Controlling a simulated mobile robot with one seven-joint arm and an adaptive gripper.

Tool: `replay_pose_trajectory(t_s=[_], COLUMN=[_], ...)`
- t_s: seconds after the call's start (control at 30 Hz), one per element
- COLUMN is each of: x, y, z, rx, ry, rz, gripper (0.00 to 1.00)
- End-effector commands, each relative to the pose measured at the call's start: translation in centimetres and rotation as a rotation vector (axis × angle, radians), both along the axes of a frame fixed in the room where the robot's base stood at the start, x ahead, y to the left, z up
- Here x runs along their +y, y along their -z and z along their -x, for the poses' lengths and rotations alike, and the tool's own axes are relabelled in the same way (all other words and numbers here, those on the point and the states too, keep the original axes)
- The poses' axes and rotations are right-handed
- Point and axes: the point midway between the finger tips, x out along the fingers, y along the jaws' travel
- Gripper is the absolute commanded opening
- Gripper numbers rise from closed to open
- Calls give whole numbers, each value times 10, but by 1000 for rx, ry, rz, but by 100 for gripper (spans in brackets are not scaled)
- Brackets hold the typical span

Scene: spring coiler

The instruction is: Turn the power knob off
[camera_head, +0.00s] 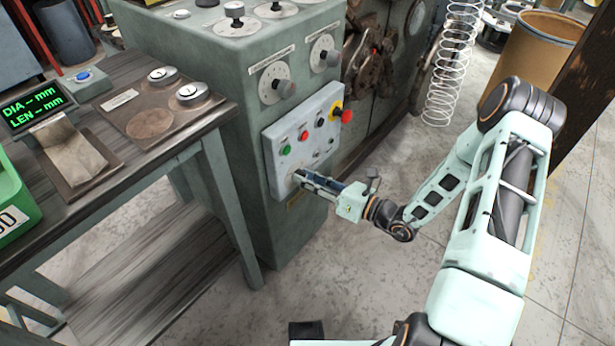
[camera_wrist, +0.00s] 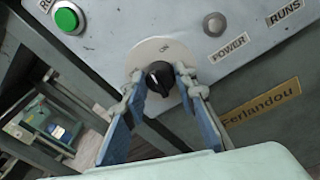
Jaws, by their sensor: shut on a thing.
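The black power knob (camera_wrist: 160,77) sits on a pale round dial plate (camera_wrist: 152,52) with an "ON" mark, low on the grey control panel (camera_head: 279,152). My gripper (camera_wrist: 159,79) has its two blue-padded fingers on either side of the knob, shut on it. In the head view, my gripper (camera_head: 298,177) reaches the lower left corner of the panel from the right, and its tips hide the knob there. Which mark the knob points to I cannot tell.
A green button (camera_head: 286,150), a red button (camera_head: 303,135) and a red emergency stop (camera_head: 346,116) are on the same panel. A "POWER" label (camera_wrist: 228,46) is beside the dial. A wooden bench (camera_head: 215,112) stands left; a wire coil (camera_head: 443,95) hangs behind.

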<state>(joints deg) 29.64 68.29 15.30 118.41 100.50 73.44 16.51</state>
Motion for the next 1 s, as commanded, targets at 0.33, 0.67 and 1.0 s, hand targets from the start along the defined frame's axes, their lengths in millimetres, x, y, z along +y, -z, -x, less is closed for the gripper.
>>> replay_pose_trajectory(t_s=[0.33,0.67,1.0], x=[0,1,2], y=[-1,-1,-1], z=[1,2,3], rx=[-256,-500,-703], ry=[0,0,-1], rz=[202,393,550], gripper=[2,2,2])
